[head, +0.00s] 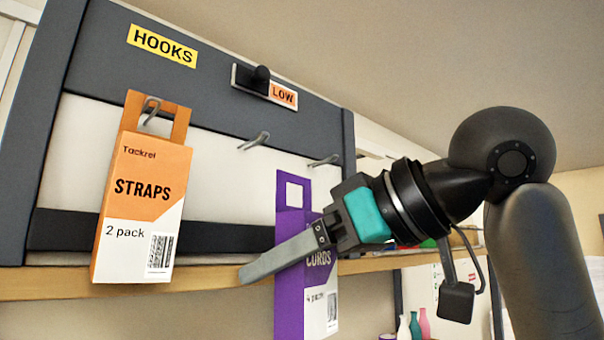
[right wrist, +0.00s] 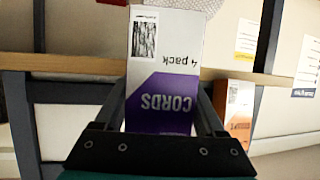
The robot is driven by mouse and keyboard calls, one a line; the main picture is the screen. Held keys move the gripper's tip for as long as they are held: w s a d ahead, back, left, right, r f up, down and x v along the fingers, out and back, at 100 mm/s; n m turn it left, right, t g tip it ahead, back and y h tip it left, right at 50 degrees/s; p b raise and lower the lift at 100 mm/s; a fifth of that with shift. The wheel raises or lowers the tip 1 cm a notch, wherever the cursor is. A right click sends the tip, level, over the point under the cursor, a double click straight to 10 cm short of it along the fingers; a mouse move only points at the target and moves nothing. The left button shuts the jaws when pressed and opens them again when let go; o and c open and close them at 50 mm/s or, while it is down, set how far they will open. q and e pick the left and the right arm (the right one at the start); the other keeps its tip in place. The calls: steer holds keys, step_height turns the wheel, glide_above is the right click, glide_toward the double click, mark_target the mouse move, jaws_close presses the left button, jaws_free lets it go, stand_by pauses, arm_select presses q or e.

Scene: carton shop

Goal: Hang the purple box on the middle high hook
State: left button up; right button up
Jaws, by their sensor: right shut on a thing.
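The purple box (head: 291,262), labelled CORDS, has a flat hang tab with a square hole at its top. My right gripper (head: 268,266) is shut on it, one finger across its front in the head view. The box looks upright, its tab below and right of the middle hook. In the right wrist view the box (right wrist: 160,95) appears upside down between the fingers. The middle hook (head: 253,140) is bare. The right hook (head: 323,160) is bare too. The left hook (head: 150,106) carries an orange STRAPS box (head: 142,195). My left gripper is not in view.
A dark-framed board bears a yellow HOOKS sign (head: 162,46) and a slider plate with a black knob and a LOW label (head: 283,95). A wooden shelf edge (head: 210,279) runs below the hooks. Small bottles (head: 415,325) stand lower right.

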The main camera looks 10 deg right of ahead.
mark_target(283, 187)
steer(key=shift+n+g+y, duration=0.3)
steer(key=shift+n, duration=0.1)
steer(key=s+r+p, duration=0.1)
steer(key=r, duration=0.1)
steer(key=s+r, duration=0.2)
steer(key=r, duration=0.1)
steer(key=s+r+p, duration=0.1)
steer(key=s+r, duration=0.1)
steer(key=shift+d+r+p, duration=0.25)
steer(key=shift+d+p, duration=0.1)
steer(key=shift+d, duration=0.05)
steer(key=shift+w+a+f, duration=0.15)
steer(key=shift+w+a, duration=0.45)
steer(key=shift+w, duration=0.3)
steer(key=shift+w+a+f, duration=0.1)
steer(key=shift+w+a, duration=0.5)
steer(key=shift+w, duration=0.25)
steer(key=shift+w+a+f+p, duration=0.1)
steer(key=shift+w+a+p, duration=0.15)
steer(key=shift+w+a, duration=0.35)
steer(key=shift+w+a+p, duration=0.25)
steer(key=shift+w+a, duration=0.15)
steer(key=shift+w, duration=0.45)
